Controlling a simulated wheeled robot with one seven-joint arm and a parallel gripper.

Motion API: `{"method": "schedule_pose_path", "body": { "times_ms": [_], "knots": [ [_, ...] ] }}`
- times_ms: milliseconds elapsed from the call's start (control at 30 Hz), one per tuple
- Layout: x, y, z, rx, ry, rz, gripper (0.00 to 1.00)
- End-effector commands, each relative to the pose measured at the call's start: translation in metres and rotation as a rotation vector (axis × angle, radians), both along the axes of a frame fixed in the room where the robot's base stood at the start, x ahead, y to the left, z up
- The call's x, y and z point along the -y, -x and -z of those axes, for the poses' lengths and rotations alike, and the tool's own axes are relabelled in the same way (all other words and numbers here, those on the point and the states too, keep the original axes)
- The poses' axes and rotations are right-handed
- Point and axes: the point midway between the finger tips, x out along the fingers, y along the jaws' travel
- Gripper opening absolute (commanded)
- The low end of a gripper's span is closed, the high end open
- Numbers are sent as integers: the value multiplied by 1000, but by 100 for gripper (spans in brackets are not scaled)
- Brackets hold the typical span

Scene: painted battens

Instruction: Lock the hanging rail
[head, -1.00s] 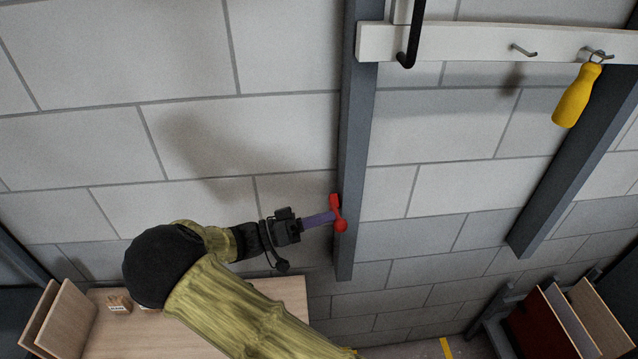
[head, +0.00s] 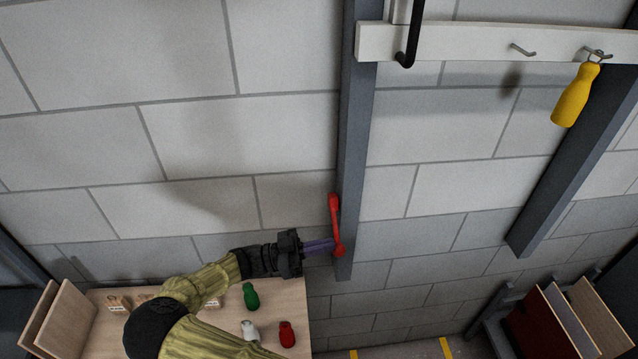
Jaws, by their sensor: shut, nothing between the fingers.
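The white hanging rail (head: 470,43) runs across the top right, fixed across dark grey upright posts. A red lever (head: 335,222) is on the left post (head: 355,150), well below the rail. A black bent bar (head: 411,38) stands in front of the rail's left end.
A yellow-handled tool (head: 575,95) hangs from a rail hook. Below left, a wooden table (head: 285,300) holds green (head: 250,296), white (head: 249,330) and red (head: 287,334) bottle-shaped objects. Boards stand in a rack (head: 565,320) at lower right. The block wall between the posts is clear.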

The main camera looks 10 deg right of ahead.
Motion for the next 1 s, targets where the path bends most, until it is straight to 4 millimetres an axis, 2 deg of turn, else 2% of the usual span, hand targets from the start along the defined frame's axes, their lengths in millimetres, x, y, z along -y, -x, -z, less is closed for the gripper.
{"method": "schedule_pose_path", "body": {
  "times_ms": [467, 667, 800, 1000],
  "knots": [
    [-1, 0, -1, 3, 0, 0, 0],
    [-9, -1, -17, 5, -1, -1, 0],
    [-21, -4, -37, 6, -2, -2, 0],
    [-61, -4, -25, 5, 0, -1, 0]
  ]
}}
